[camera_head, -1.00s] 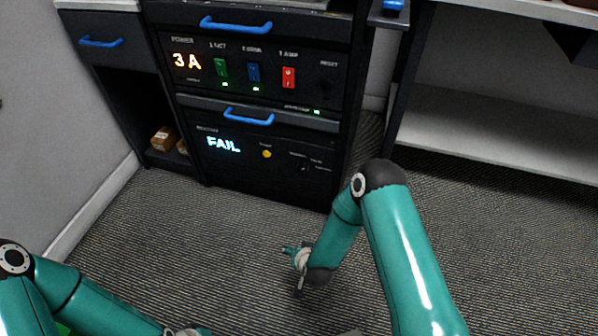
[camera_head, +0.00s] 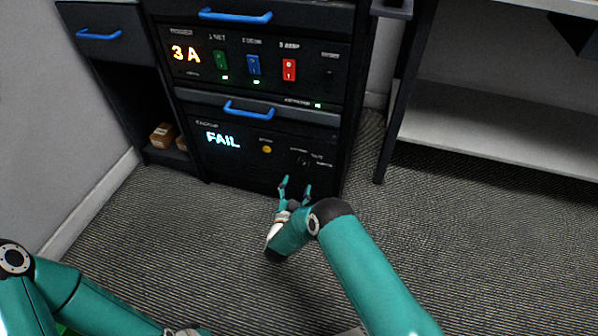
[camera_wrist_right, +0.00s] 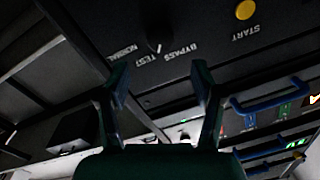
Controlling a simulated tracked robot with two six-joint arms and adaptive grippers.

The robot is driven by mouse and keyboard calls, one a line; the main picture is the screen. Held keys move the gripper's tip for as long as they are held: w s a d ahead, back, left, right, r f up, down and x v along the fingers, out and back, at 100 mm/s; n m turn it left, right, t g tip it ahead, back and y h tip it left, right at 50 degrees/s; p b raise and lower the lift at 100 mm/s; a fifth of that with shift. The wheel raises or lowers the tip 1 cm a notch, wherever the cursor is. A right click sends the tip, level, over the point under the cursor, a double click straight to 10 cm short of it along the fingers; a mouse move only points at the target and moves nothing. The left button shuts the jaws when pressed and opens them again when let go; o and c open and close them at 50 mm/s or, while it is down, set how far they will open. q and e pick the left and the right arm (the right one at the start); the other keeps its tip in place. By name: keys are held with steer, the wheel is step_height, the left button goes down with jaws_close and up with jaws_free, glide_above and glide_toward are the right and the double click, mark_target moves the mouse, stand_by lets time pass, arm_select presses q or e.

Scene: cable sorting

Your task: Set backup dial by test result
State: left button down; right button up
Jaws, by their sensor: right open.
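The backup panel (camera_head: 225,165) on the lower cabinet reads FAIL in bright letters. Its small black dial (camera_head: 303,161) is at the panel's right side and also shows in the wrist view (camera_wrist_right: 153,46), where the labels NORMAL, TEST and BYPASS stand around it. I cannot tell for sure which label the dial points to. A yellow START button (camera_head: 267,149) is left of the dial. My right gripper (camera_head: 295,187) is open and empty, in front of and just below the dial, apart from it. My left gripper (camera_head: 183,332) is mostly cut off at the bottom edge.
Above, a power panel shows 3 A (camera_head: 186,53) with green (camera_head: 221,61), blue (camera_head: 253,65) and red (camera_head: 289,69) switches. A blue handle (camera_head: 248,109) sits between the panels. A workbench shelf (camera_head: 490,130) is at right. The carpet around is clear.

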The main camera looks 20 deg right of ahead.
mark_target(303, 166)
steer(key=b+x, duration=0.3)
steer(key=x, duration=0.4)
steer(key=shift+w+d+f, duration=0.15)
steer(key=shift+w+d, duration=0.05)
steer(key=shift+w, duration=0.05)
steer(key=shift+w+d, duration=0.25)
steer(key=shift+w, duration=0.25)
